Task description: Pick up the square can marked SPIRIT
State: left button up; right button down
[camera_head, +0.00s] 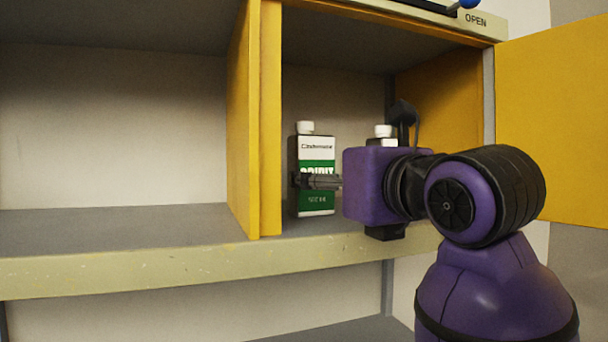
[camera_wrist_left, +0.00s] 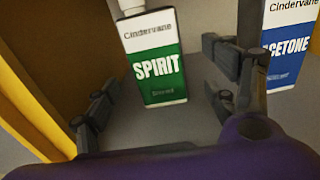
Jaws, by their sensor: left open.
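The square can marked SPIRIT (camera_head: 316,156) stands upright on the cabinet shelf, white on top and green below with a white cap. In the left wrist view the SPIRIT can (camera_wrist_left: 155,65) shows ahead, between the two sides of my open left gripper (camera_wrist_left: 160,98). I see no finger closed on it. In the head view the left gripper (camera_head: 318,181) comes in from the right, and its dark fingers cover part of the label. I cannot tell how deep the can sits between the fingers. My right gripper is not in view.
An ACETONE can (camera_wrist_left: 287,48) with a blue label stands to the right, behind the right fingers. A yellow partition (camera_head: 262,120) is close on the left. An open yellow door (camera_head: 555,120) is at the right. The left shelf bay (camera_head: 110,222) is empty.

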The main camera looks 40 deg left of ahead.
pick_arm(q)
jog(key=shift+w+a+r, duration=0.1)
jog(key=shift+a+r, duration=0.1)
jog(key=shift+a, duration=0.45)
jog(key=p+x, duration=0.1)
jog(key=x, duration=0.4)
jog(key=shift+a, duration=0.3)
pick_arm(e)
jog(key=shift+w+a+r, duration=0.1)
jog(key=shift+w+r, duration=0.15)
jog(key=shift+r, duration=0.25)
pick_arm(q)
jog(key=shift+d, duration=0.1)
jog(key=c, duration=1.7)
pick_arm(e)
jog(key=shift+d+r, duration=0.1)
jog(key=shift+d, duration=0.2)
